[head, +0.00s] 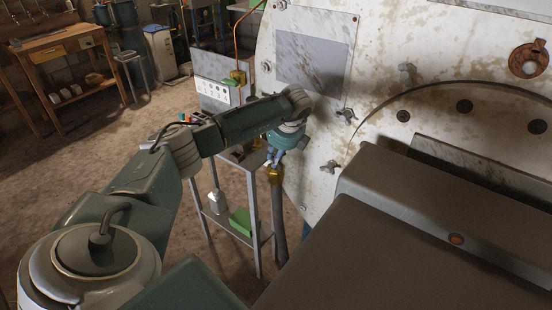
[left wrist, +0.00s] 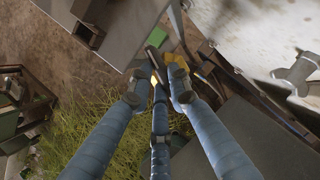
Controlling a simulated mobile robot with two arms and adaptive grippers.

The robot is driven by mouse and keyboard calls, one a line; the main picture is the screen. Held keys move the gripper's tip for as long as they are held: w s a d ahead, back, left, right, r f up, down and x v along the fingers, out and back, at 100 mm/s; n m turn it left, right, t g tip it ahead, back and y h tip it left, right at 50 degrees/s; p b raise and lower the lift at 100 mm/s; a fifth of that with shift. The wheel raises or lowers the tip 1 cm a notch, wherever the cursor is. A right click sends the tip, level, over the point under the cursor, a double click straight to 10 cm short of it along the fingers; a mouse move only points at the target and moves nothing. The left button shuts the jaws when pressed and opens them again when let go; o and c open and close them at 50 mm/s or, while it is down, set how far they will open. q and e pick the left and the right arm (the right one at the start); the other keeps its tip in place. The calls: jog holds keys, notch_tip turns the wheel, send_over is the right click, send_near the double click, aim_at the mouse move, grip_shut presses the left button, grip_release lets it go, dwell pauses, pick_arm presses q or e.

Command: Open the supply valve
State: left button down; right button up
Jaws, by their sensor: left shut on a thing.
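The supply valve (head: 274,176) is a yellow, brass-like fitting on top of an upright grey pipe (head: 280,215), beside the stained pale machine. In the left wrist view, a yellow part of the valve (left wrist: 173,60) shows just beyond my fingertips. My left gripper (head: 274,158) reaches down over the valve from above. In the left wrist view its blue fingers (left wrist: 157,88) come together around a small part at the valve, and the gripper is shut on it. The fingers hide most of the held part, so its exact angle is unclear. My right gripper is out of view.
The machine's pale face (head: 310,120) with wing nuts stands close on the right. A small metal stand (head: 258,262) with a green item (head: 241,222) on its shelf is left of the pipe. Yellow-green herbs (left wrist: 70,135) lie below. Open floor (head: 95,150) extends left, with a wooden bench (head: 62,50) behind.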

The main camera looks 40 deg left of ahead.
pick_arm(q)
jog(key=m+b, duration=0.1)
jog(key=m, duration=0.1)
jog(key=m+t+b, duration=0.1)
jog(key=m, duration=0.1)
jog(key=shift+a+f+m+t+h, duration=0.1)
jog(key=shift+a+m+t+h, duration=0.1)
jog(key=shift+m+t+h, duration=0.15)
jog(key=m+t+h+b, duration=0.1)
jog(key=m+b, duration=0.1)
jog(key=m, duration=0.1)
jog(key=shift+a+m, duration=0.15)
jog(key=shift+m, duration=0.2)
jog(key=shift+m+h+b, duration=0.3)
jog(key=shift+m+h, duration=0.25)
jog(key=shift+m, duration=0.65)
jog(key=shift+a+m+t+h, duration=0.2)
jog(key=shift+m+h, duration=0.3)
jog(key=shift+m, duration=0.7)
jog(key=shift+d+m, duration=0.1)
jog(key=shift+m, duration=0.2)
jog(key=c, duration=1.6)
grip_release()
